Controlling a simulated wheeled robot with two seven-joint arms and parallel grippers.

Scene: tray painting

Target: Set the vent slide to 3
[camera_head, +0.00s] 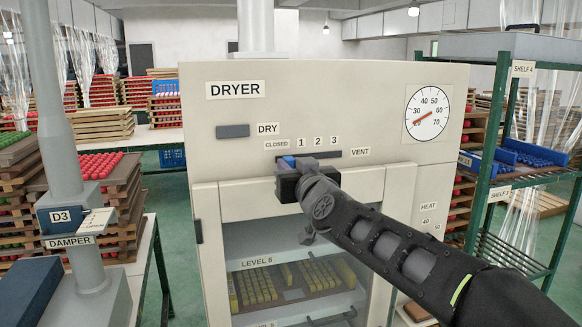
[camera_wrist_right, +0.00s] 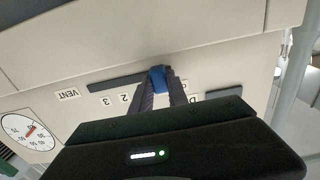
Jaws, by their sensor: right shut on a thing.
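The dryer (camera_head: 225,160) is a large cream cabinet facing me. Its vent slide is a small blue knob (camera_head: 288,161) in a dark horizontal slot (camera_head: 330,154), under the labels CLOSED, 1, 2 and 3, with VENT at the right. The knob is near the slot's left end, around CLOSED and 1; the gripper hides its exact place. My right gripper (camera_head: 296,168) is shut on the knob. In the right wrist view the two dark fingers hold the blue knob (camera_wrist_right: 157,76) between them, and the slot's free stretch runs toward 2 and 3. My left gripper is not in view.
A dark DRY bar (camera_head: 233,131) sits left of the slot. A round dial (camera_head: 427,112) is at the upper right. The glass door below shows yellow pieces on LEVEL 6. A D3 damper post (camera_head: 70,215) stands left; a green shelf rack (camera_head: 495,140) stands right.

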